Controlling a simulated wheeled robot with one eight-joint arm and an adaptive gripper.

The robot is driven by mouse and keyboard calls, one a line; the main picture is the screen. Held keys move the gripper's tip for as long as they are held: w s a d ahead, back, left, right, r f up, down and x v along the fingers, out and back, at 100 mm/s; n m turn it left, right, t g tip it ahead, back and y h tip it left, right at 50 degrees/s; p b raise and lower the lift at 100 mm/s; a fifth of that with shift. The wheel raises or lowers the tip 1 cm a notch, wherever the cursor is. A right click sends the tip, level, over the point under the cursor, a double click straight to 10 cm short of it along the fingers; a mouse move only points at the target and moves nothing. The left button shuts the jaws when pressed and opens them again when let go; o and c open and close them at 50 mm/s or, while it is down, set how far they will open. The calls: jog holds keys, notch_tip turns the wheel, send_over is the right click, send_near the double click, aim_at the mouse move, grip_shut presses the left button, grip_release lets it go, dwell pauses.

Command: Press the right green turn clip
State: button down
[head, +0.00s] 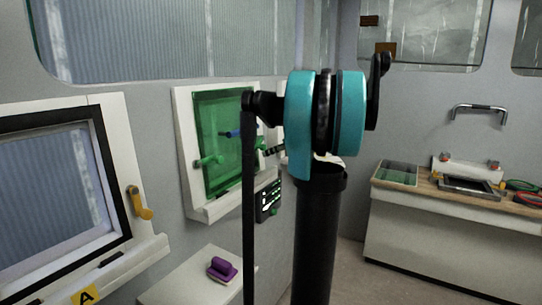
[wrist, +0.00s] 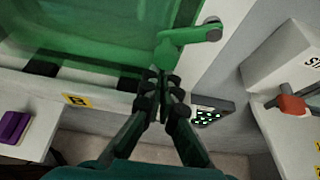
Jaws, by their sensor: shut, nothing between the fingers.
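The green-paned hatch (head: 225,140) in a white frame is on the wall left of my arm in the head view. Its left green turn clip (head: 209,161) shows clearly. The right green turn clip (head: 262,144) is mostly hidden by my arm there. In the wrist view the right green turn clip (wrist: 185,41) lies across the pane's right edge, its knob end to the right. My gripper (wrist: 158,78) is shut and empty, its fingertips just below the clip's left end in the picture. I cannot tell whether they touch it. The head view shows only dark bits of my fingers.
A black panel with lit buttons (wrist: 208,112) is below right of the clip. A red-handled valve (wrist: 291,104) stands farther right. A purple tool (head: 222,268) rests on a white ledge. A window with a yellow latch (head: 140,203) is at left, a counter (head: 430,194) at right.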

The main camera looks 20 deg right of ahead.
jog(key=shift+s+a+r+m+g+y, duration=0.15)
jog(key=shift+a+r+m+g+y, duration=0.15)
jog(key=shift+r+m+y, duration=0.3)
jog(key=shift+d+f, duration=0.1)
jog(key=shift+f, duration=0.05)
jog(key=shift+w+d+r, duration=0.2)
jog(key=shift+w+d, duration=0.3)
jog(key=shift+d, duration=0.05)
jog(key=shift+f, duration=0.1)
jog(key=s+d, duration=0.6)
jog(key=s, duration=0.1)
jog(key=shift+s+r, duration=0.2)
jog(key=shift+r, duration=0.2)
dwell(0.3)
